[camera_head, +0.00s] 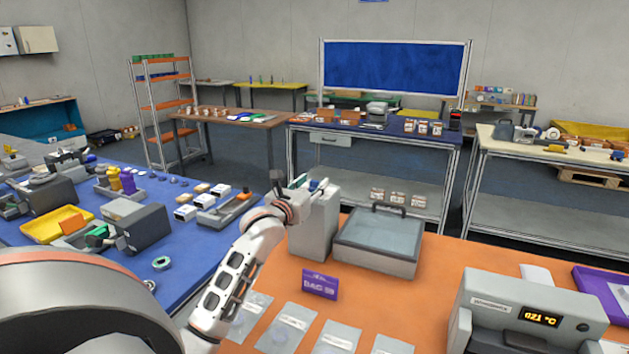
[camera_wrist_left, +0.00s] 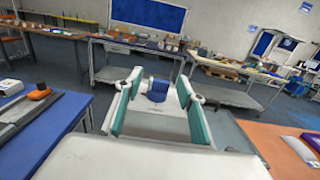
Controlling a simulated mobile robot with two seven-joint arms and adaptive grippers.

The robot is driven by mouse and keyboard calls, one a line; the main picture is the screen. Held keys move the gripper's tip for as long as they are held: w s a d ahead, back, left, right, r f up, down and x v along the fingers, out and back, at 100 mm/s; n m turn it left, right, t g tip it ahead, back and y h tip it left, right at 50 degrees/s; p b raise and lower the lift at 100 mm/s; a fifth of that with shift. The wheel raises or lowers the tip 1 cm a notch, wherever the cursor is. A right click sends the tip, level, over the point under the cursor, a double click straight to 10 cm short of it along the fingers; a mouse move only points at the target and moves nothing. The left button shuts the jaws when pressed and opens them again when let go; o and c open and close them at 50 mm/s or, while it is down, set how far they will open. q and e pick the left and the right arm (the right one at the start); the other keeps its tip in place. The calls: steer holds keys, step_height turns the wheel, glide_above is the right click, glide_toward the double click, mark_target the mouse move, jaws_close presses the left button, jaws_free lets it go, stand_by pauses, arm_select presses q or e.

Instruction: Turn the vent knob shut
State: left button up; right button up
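The vent knob is a small blue knob on top of a grey upright housing (camera_head: 312,232) on the orange table. In the left wrist view the blue knob (camera_wrist_left: 157,89) sits between the two teal-padded fingers of my left gripper (camera_wrist_left: 157,84). The fingers are apart, with gaps visible beside the knob; I cannot tell if either touches it. In the head view my left gripper (camera_head: 314,187) is at the top of the housing and mostly hides the knob. A grey machine with a glass lid (camera_head: 378,238) adjoins the housing on the right. My right gripper is not in view.
A purple BAG sign (camera_head: 320,284) and several clear bags (camera_head: 338,336) lie in front of the machine on the orange table. A grey device with a temperature display (camera_head: 520,318) stands at right. A blue table (camera_head: 205,262) with tools lies left.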

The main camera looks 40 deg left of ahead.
arm_select(q)
steer(key=shift+x, duration=0.9)
steer(key=shift+c, duration=0.3)
jaws_close()
